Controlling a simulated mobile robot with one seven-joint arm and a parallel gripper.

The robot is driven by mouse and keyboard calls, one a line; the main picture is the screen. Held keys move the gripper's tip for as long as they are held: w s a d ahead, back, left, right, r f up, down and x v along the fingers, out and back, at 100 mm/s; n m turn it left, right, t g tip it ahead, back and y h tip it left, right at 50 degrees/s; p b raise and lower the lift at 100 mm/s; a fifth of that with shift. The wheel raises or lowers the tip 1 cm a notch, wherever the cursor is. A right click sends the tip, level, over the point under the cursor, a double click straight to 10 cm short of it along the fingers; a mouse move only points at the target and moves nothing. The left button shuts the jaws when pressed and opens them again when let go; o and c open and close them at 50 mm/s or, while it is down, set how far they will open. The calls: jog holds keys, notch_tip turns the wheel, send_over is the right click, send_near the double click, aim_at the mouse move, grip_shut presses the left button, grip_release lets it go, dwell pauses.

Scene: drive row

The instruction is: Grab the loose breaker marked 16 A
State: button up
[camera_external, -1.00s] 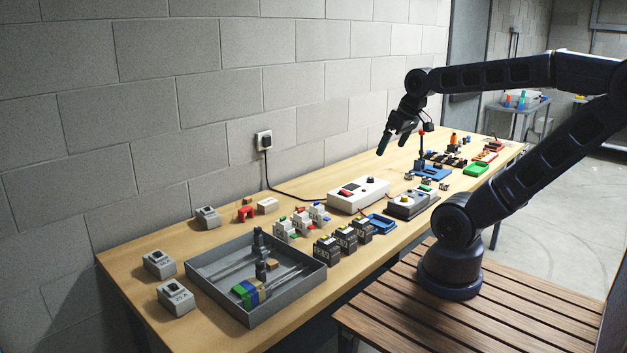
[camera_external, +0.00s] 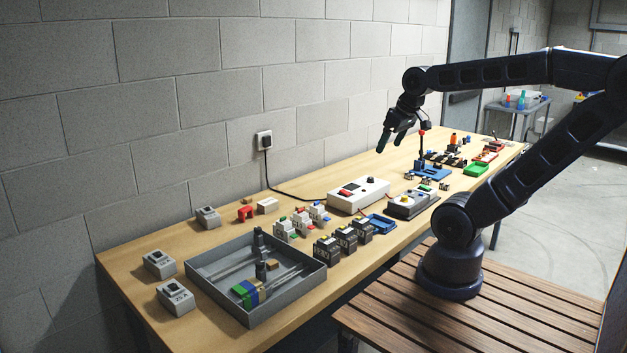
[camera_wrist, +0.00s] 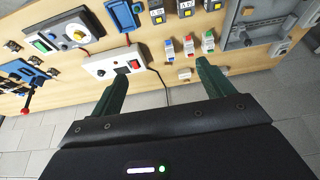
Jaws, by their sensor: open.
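Three loose grey breakers stand on the left part of the bench in the external view: one at the back (camera_external: 208,217), one at the left edge (camera_external: 159,264) and one at the front left (camera_external: 175,299). The front one's label looks like 25 A; I cannot read the other labels surely. My gripper (camera_external: 391,141) is open and empty, high above the bench, well right of these breakers. In the wrist view its two fingers (camera_wrist: 162,75) are spread apart with nothing held between them. A grey block (camera_wrist: 281,47) at the right there may be a breaker.
A grey tray (camera_external: 206,295) with rails and blocks lies right of the breakers. Several white terminal blocks, dark boxes with yellow marks and a white switch box (camera_external: 358,194) fill the middle. A black cable runs from the wall socket (camera_external: 264,140). The wall borders the bench's back.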

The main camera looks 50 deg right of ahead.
jog(key=w+a+r, duration=0.1)
jog(key=w+a, duration=0.7)
jog(key=w, duration=0.5)
jog(key=w+a+r, duration=0.1)
jog(key=w+a, duration=0.7)
jog(key=w, duration=0.6)
jog(key=n, duration=0.1)
send_over(158, 259)
jog(key=d, duration=0.1)
jog(key=f, duration=2.5)
jog(key=shift+s+f, duration=0.4)
jog(key=shift+f, duration=0.2)
jog(key=x, duration=1)
jog(key=shift+f, duration=0.3)
jog(key=c, duration=1.3)
